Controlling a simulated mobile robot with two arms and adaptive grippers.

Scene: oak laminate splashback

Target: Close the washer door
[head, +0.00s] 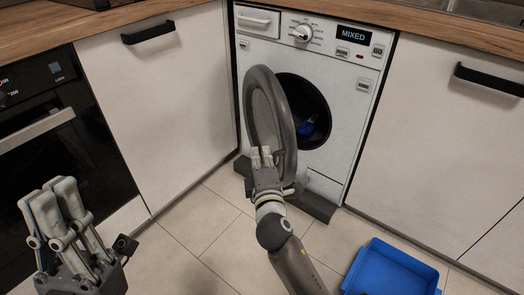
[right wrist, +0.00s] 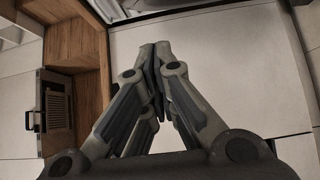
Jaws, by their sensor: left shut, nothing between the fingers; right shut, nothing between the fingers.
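The washer (head: 345,120) is white, with a dial and a display reading MIXED. Its round grey-rimmed door (head: 251,90) stands wide open, swung out to the left, and the dark drum opening shows. My right gripper (head: 262,157) is shut and empty, in front of the lower part of the door in the head view; I cannot tell whether it touches. Its closed fingers also fill the middle of the right wrist view (right wrist: 156,55). My left gripper (head: 50,190) is shut and empty at the lower left, away from the washer, in front of the oven.
A blue item (head: 307,127) lies in the drum. A blue tray (head: 391,270) is on the tiled floor at the lower right. White cabinets (head: 160,90) with black handles flank the washer, and a black oven (head: 50,140) is at the left.

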